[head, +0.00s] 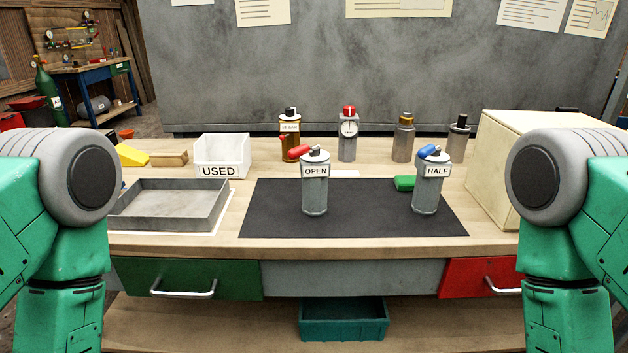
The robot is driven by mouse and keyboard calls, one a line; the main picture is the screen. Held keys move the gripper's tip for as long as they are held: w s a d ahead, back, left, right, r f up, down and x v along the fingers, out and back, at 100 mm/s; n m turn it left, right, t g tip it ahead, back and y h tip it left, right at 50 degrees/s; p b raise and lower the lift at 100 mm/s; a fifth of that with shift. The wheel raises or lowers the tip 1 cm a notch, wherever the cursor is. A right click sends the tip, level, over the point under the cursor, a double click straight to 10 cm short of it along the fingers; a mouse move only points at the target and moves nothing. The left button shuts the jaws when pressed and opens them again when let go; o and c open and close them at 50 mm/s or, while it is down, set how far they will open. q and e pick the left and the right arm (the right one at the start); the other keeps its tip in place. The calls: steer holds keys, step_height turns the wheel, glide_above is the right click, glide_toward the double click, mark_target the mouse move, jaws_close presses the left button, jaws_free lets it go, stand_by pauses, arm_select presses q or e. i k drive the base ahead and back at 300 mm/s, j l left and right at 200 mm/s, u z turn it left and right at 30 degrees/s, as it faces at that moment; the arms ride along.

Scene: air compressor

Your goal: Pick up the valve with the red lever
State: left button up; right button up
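The valve with the red lever (314,190) stands upright on the black mat (270,222), near the middle. It is a grey cylinder labelled OPEN, and its red lever points to the left at the top. A second grey valve (430,188), labelled HALF and with a blue lever, stands upright at the right of the mat. My green arms show at the left and right edges of the head view. Both grippers are out of view, and nothing touches either valve.
A metal tray (170,203) and a white USED bin (221,154) are at the left. Several canisters, one an amber 10 BAR unit (290,132), stand behind the mat. A green block (404,183) lies beside the HALF valve. A cream box (495,160) is at the right.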

mark_target(315, 171)
steer(key=i+j+z, duration=0.1)
steer(key=j, duration=0.25)
steer(key=i+j, duration=0.25)
steer(key=j, duration=0.15)
steer(key=i+j+z, duration=0.15)
steer(key=j, duration=0.2)
